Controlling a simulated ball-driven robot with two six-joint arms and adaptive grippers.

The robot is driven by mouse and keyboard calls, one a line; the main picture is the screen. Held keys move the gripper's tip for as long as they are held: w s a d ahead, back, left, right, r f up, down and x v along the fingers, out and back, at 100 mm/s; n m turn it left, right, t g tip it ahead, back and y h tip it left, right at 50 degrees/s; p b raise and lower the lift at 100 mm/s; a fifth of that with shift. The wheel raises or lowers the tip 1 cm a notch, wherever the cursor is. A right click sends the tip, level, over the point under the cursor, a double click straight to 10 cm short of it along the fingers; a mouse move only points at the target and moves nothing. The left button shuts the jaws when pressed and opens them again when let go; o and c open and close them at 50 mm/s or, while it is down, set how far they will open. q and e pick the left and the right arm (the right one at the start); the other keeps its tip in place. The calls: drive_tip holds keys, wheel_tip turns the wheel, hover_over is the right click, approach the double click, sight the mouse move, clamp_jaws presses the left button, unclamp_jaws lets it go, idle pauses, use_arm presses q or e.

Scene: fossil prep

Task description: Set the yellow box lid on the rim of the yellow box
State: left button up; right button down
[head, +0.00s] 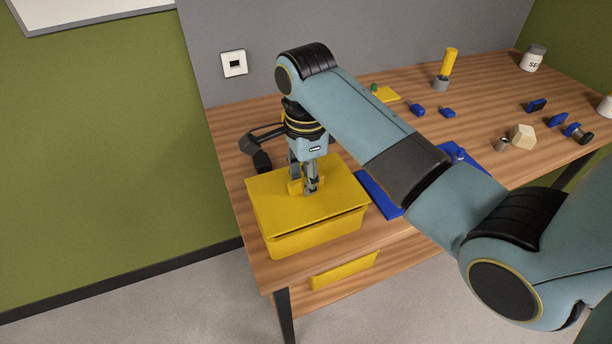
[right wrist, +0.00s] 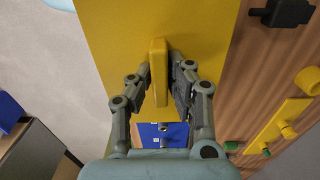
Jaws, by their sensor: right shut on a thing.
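The yellow box (head: 315,238) stands at the front left corner of the wooden table. The yellow box lid (head: 268,203) lies over its top, roughly lined up with it. A thin dark gap shows between lid and box along the front edge, so I cannot tell whether the lid touches the rim all round. My right gripper (head: 305,188) comes down from above and is shut on the lid's yellow handle. In the right wrist view the handle (right wrist: 158,70) stands between the fingers, over the flat lid (right wrist: 120,35). My left gripper is out of view.
A dark jointed object (head: 262,152) stands close behind the box. A blue mat (head: 378,194) lies just right of it, partly under my arm. Blue pieces (head: 417,109), a yellow cylinder (head: 450,60) and a pale rock (head: 522,136) stand farther right.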

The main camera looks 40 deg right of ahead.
drive_tip(key=shift+f, duration=0.35)
drive_tip(key=c, duration=1.2)
unclamp_jaws()
wheel_tip(320, 180, up, 7)
